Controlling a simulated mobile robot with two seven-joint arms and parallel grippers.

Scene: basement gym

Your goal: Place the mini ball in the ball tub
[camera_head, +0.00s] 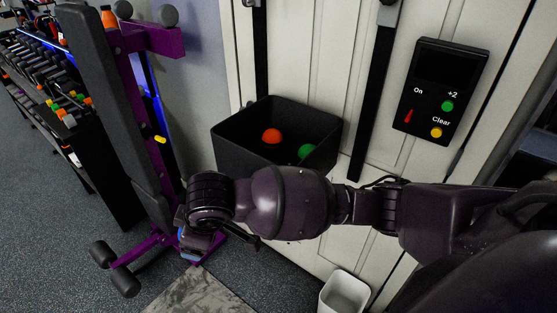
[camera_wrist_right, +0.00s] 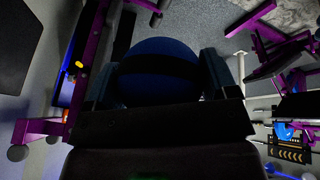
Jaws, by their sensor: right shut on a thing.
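The ball tub (camera_head: 235,150) is a black open box against the white door, holding an orange-red ball (camera_head: 271,136) and a green ball (camera_head: 306,151). My right arm reaches in from the right, in front of the tub, and hides part of its lower front. My right gripper (camera_wrist_right: 158,72) is shut on a blue mini ball (camera_wrist_right: 150,90), with one finger on each side of it. In the head view the gripper end is to the left of the tub and lower, with the ball mostly hidden by the wrist. My left gripper is not in view.
A purple-framed bench (camera_head: 133,90) stands upright just left of my right gripper. A dumbbell rack (camera_head: 60,100) runs along the far left. A control panel (camera_head: 441,92) is on the door at right. A white bin (camera_head: 344,293) stands on the floor below my arm.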

